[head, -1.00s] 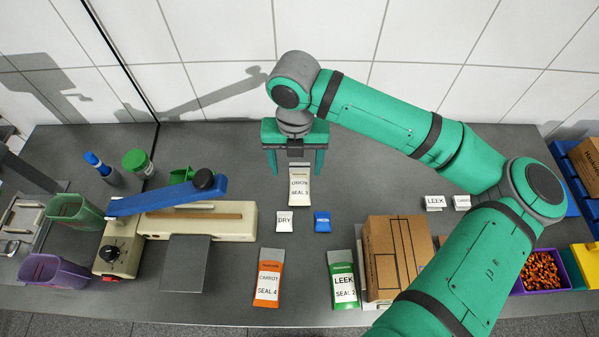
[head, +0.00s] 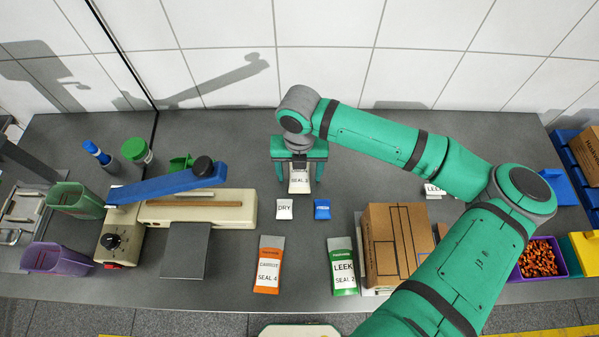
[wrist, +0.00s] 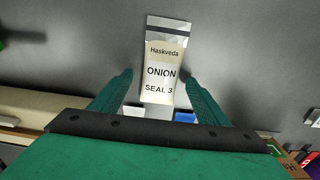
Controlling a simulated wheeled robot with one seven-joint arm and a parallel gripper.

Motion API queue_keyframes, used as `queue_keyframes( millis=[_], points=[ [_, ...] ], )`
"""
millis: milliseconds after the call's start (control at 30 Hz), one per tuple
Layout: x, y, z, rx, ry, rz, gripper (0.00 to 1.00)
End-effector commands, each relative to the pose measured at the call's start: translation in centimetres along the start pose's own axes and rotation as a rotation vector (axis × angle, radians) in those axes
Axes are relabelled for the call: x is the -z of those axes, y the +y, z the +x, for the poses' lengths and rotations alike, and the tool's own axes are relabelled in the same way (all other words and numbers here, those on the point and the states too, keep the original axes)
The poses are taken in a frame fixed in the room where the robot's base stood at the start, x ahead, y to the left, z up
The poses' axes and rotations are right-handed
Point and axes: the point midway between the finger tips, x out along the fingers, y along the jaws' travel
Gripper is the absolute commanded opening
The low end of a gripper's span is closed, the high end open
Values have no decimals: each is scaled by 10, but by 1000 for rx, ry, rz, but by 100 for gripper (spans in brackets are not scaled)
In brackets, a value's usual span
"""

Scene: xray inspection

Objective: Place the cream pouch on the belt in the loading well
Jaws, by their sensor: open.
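The cream pouch (head: 299,182), printed ONION SEAL 3 with a silver top strip, lies on the grey worktop under my gripper. In the wrist view the pouch (wrist: 163,68) shows with its printed face visible. My gripper (head: 298,179) is open above it, pointing down. Its two fingers (wrist: 158,85) stand apart on either side of the pouch's lower part; they do not appear to touch it. The upper end of the pouch is partly hidden by my gripper in the head view. I cannot make out a belt or loading well.
Small DRY (head: 284,209) and blue (head: 322,209) packets lie just in front. Orange carrot (head: 268,265) and green leek (head: 342,266) pouches lie nearer, beside a cardboard box (head: 397,246). A cream sealer with a blue lever (head: 170,186) stands left. A pale rounded object shows at the bottom edge.

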Motion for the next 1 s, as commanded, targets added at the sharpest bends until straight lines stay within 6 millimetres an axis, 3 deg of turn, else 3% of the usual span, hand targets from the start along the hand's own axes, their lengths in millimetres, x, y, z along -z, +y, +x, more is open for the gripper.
queue_keyframes(
  millis=[200, 400, 767, 1000],
  points=[
    [0, 0, 1, 0, -1, 0, 69],
    [0, 0, 0, 0, -1, 0, 24],
    [0, 0, -1, 0, -1, 0, 20],
    [-1, 1, -16, 1, -3, -2, 20]
  ],
)
